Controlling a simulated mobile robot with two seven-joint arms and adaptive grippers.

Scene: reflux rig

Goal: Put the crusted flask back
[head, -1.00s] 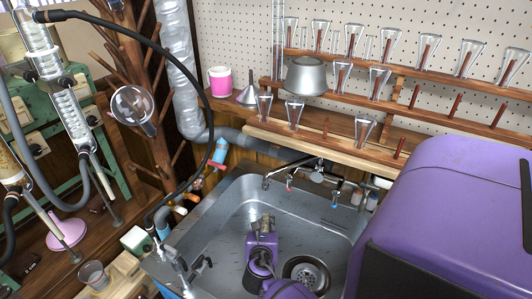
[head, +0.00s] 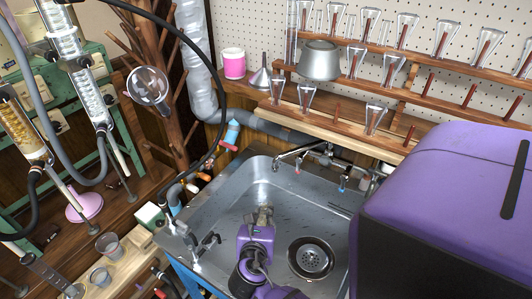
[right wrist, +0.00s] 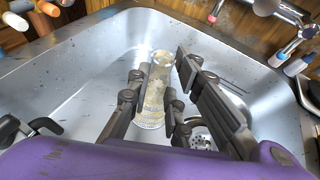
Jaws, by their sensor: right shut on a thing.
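The crusted flask (right wrist: 155,95) is a clear conical flask with a pale yellowish crust. In the right wrist view it is between the fingers of my right gripper (right wrist: 156,90), which is shut on it. It is inside the steel sink (right wrist: 100,65); I cannot tell whether its base touches the sink floor. In the head view my right gripper (head: 263,217) reaches into the sink, left of the drain, and mostly hides the flask. Wooden racks (head: 300,122) behind the sink have pegs, many bearing upturned clean flasks (head: 375,118); several pegs are bare. My left gripper is not in view.
A tap (head: 300,153) arches over the sink's back edge. A grey upturned vessel (head: 319,60), a funnel (head: 261,76) and a pink-and-white tub (head: 234,63) are by the racks. Glass condensers (head: 85,90), a black hose and a round flask (head: 148,88) crowd the left.

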